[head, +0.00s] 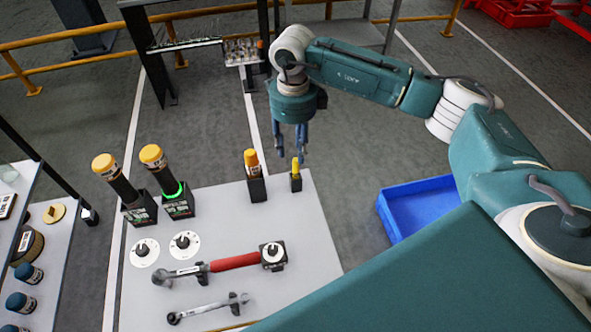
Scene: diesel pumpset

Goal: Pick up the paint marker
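A small yellow-topped item, which looks like the paint marker (295,167), stands upright in a small black holder (296,184) near the back right corner of the light grey table (222,221). A larger orange-capped item (251,160) stands in a black holder (257,188) just left of it; I cannot read labels on either. My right gripper (290,150) points down above and just behind the yellow-topped item. Its blue fingers are apart with nothing between them. It appears clear of both items. My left gripper is not in view.
Two yellow-capped dark cylinders (116,180) (159,170) stand in holders at the table's left. A red-handled wrench (235,262) and a smaller wrench (207,308) lie in front. A blue bin (420,206) sits right of the table. Shelves (62,240) stand at left.

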